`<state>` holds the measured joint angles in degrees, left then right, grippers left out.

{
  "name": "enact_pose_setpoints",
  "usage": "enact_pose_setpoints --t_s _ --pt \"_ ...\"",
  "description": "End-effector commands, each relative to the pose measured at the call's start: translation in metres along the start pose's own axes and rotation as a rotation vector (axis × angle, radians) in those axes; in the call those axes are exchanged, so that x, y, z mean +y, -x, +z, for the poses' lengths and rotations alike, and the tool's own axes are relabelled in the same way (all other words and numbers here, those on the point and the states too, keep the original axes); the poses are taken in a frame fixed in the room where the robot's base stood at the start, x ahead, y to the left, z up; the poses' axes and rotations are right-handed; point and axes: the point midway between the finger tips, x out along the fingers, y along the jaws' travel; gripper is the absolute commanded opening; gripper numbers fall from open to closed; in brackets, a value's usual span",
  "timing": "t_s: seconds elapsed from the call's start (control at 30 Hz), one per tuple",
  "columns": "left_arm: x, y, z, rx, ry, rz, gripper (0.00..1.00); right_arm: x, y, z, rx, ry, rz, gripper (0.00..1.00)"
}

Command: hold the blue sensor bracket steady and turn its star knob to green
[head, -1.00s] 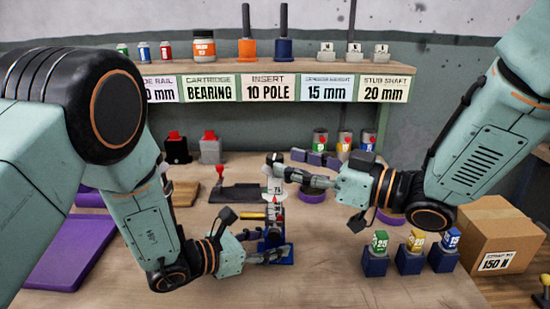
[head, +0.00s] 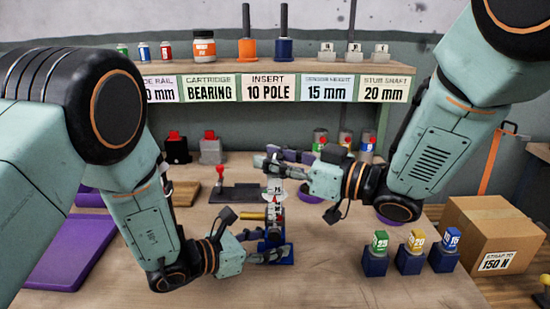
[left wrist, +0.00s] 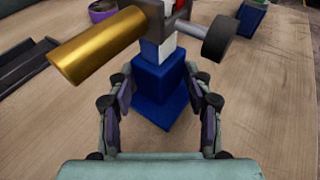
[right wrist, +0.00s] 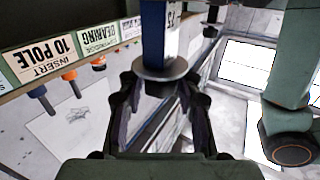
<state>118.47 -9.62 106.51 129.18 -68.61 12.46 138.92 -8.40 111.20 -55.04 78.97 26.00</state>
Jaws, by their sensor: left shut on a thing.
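The blue sensor bracket stands upright mid-bench, with a blue base (head: 283,257) and a pale scale column (head: 277,192) bearing a red mark. My left gripper (head: 268,248) is shut on the bracket's blue lower part, also visible in the left wrist view (left wrist: 155,85). My right gripper (head: 268,163) is by the column's top, its fingers apart. A grey disc (right wrist: 160,70) shows at its fingertips in the right wrist view. I cannot clearly identify the star knob or green mark.
Blue stands with green (head: 380,241), yellow (head: 417,240) and blue blocks are at right, beside a cardboard box (head: 490,235). A dark fixture with a red-knobbed lever (head: 220,174) stands behind left. A labelled shelf (head: 270,68) spans the back. The front bench is clear.

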Motion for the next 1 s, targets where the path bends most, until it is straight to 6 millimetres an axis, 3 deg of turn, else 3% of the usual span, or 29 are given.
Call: enact_pose_setpoints --t_s 0.37,1.0 --pt "0.0001 0.0000 -0.0002 0.001 0.000 0.001 0.18 0.0000 0.0002 0.0000 0.000 0.000 0.000 0.00" --pt "-0.0001 0.0000 -0.0003 0.001 0.000 0.000 0.18 -0.0003 0.0002 0.0001 0.000 0.001 0.137 0.00"
